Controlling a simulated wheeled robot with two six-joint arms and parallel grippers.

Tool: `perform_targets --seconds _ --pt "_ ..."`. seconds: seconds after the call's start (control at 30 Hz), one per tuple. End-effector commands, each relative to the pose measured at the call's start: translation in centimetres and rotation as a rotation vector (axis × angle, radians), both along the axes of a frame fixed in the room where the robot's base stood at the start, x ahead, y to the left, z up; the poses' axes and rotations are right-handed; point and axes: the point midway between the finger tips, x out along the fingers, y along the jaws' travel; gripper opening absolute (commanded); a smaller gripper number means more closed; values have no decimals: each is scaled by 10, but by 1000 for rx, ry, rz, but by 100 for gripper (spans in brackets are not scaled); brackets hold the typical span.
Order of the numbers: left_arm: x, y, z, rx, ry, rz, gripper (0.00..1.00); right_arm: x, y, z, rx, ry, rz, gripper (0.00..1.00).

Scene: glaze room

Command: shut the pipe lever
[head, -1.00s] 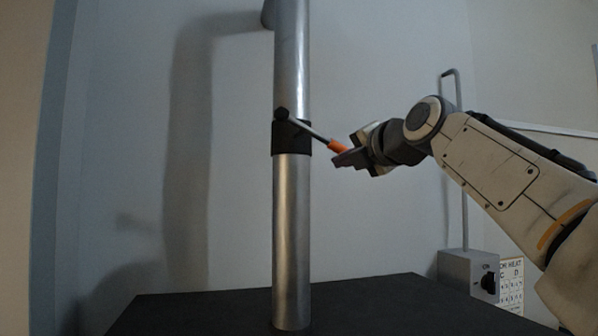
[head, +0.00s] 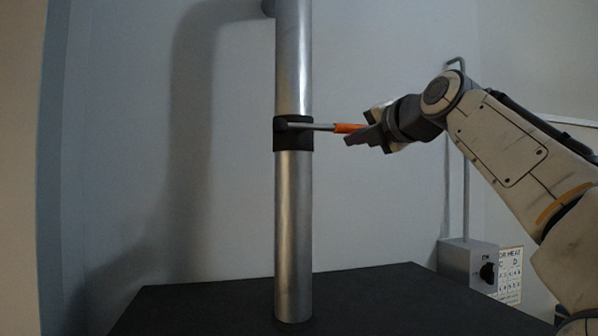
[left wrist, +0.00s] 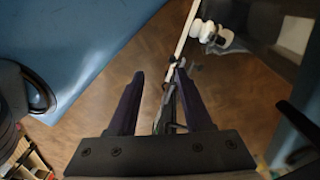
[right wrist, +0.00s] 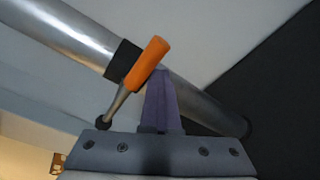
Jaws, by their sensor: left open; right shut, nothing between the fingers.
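The pipe lever has a thin metal rod and an orange grip (head: 350,128). It extends right, nearly level, from a black collar (head: 293,142) on the upright steel pipe (head: 292,220). My right gripper (head: 358,138) is shut with nothing between its fingers. Its fingertips are at the outer part of the orange grip; I cannot tell whether they touch. In the right wrist view the orange grip (right wrist: 147,60) lies just beside the shut fingers (right wrist: 162,80). My left gripper (left wrist: 160,75) is open and empty, over brown floor and away from the pipe.
The pipe stands on a dark tabletop (head: 380,290) that is otherwise bare. A grey box with a black knob (head: 488,272) and a printed chart (head: 510,275) are at the right. Open space lies left of the pipe, before the pale wall (head: 130,160).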

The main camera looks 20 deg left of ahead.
Motion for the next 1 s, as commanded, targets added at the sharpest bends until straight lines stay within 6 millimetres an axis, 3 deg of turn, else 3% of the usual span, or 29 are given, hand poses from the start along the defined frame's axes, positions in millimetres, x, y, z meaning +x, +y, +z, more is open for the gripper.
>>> perform_targets --seconds 0.5,1.0 --pt "0 0 -4 0 0 1 50 -6 -7 9 12 -22 -8 0" --pt "0 0 -46 0 1 8 50 -73 -59 8 3 -8 -4 0"
